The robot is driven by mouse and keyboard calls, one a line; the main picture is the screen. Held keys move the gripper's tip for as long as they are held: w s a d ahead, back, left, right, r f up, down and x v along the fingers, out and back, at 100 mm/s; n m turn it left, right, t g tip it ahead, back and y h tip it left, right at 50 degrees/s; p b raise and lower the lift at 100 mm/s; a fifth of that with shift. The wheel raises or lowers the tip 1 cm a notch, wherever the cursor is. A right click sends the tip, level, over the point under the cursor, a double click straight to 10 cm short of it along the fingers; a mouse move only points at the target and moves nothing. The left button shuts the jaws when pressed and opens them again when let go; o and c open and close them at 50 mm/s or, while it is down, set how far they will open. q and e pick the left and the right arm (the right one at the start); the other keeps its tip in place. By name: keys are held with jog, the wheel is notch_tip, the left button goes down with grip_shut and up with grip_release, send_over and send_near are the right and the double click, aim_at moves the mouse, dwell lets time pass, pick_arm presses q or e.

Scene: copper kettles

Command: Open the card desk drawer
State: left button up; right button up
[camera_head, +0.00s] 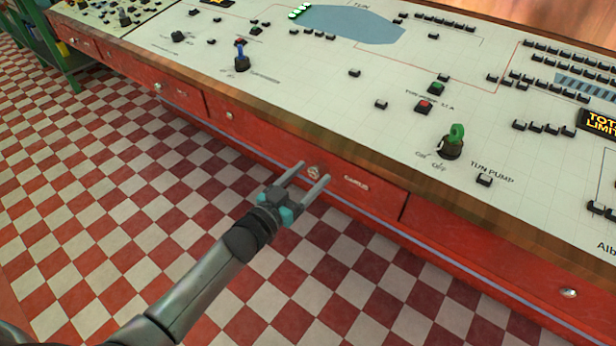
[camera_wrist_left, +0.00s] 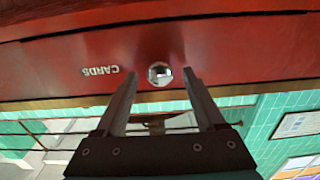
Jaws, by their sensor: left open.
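The red card drawer (camera_head: 362,184), lettered "CARDS", is in the front of the desk in the head view and looks shut. My left gripper (camera_head: 308,172) is open in front of it, with its fingers pointing at the drawer's knob (camera_head: 314,171). In the left wrist view the drawer front (camera_wrist_left: 60,65) appears upside down. Its round shiny knob (camera_wrist_left: 159,74) lies between and just beyond the two open fingertips (camera_wrist_left: 160,80). I cannot tell whether the fingers touch the drawer front. My right gripper is not in view.
The desk top (camera_head: 310,75) is a white control panel with several buttons and switches, including a green knob (camera_head: 456,135) and a blue-handled lever (camera_head: 241,55). Other red drawers flank the card drawer. The checkered floor (camera_head: 130,190) before the desk is clear. A green shelf (camera_head: 50,45) stands at far left.

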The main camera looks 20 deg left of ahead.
pick_arm(q)
jog(key=shift+c, duration=0.3)
grip_shut()
dwell(1.1)
